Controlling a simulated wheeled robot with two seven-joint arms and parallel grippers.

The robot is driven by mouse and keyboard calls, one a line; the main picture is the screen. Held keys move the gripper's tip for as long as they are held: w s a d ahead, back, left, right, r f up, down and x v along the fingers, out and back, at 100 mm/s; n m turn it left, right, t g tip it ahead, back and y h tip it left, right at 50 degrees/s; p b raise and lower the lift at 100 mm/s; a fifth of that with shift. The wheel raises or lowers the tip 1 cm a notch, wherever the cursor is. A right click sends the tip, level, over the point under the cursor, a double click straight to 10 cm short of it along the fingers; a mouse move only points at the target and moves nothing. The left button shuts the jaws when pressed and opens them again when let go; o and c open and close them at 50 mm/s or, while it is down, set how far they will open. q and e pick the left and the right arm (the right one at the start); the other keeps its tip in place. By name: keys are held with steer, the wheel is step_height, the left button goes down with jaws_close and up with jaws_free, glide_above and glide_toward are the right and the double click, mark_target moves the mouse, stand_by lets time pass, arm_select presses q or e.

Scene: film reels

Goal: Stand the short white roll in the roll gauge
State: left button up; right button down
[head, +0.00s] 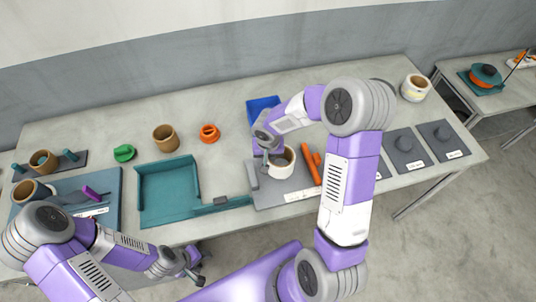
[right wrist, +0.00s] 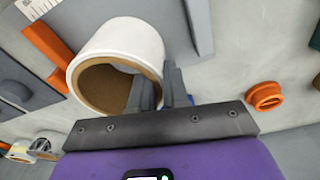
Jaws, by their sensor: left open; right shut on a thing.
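The short white roll (head: 283,170), with a brown core, is upright or nearly so at the grey plate (head: 262,198) with an orange bar (head: 310,163), which looks like the roll gauge. My right gripper (head: 267,152) is shut on the roll's wall. In the right wrist view, the roll (right wrist: 135,40) has one finger of the gripper (right wrist: 160,88) inside its opening and one outside. I cannot tell whether its base touches the plate. My left gripper (head: 190,271) is open and empty, low in front of the table's front edge.
A teal tray (head: 169,163) stands left of the plate, and a blue bin (head: 262,103) behind it. A brown roll (head: 166,138), a green piece (head: 124,153) and an orange ring (head: 209,133) lie at the back.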

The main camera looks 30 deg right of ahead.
steer(key=shift+f+b, duration=0.65)
steer(key=shift+f, duration=0.7)
steer(key=shift+b, duration=0.6)
steer(key=shift+f+b, duration=0.55)
steer(key=shift+b, duration=0.1)
stand_by(0.5)
steer(key=c, duration=1.4)
jaws_free()
steer(key=shift+s+a+r+p, duration=0.1)
steer(key=shift+s+r+p, duration=0.1)
steer(key=shift+r+p, duration=1.3)
steer(key=shift+s+a+r+p, duration=0.15)
steer(key=shift+r+p, duration=0.6)
steer(key=shift+r, duration=1.4)
steer(key=shift+s+a+r+p, duration=0.1)
steer(key=shift+s+r+p, duration=0.1)
steer(key=shift+r+p, duration=1.3)
steer(key=shift+r+b, duration=0.3)
steer(key=shift+b, duration=0.15)
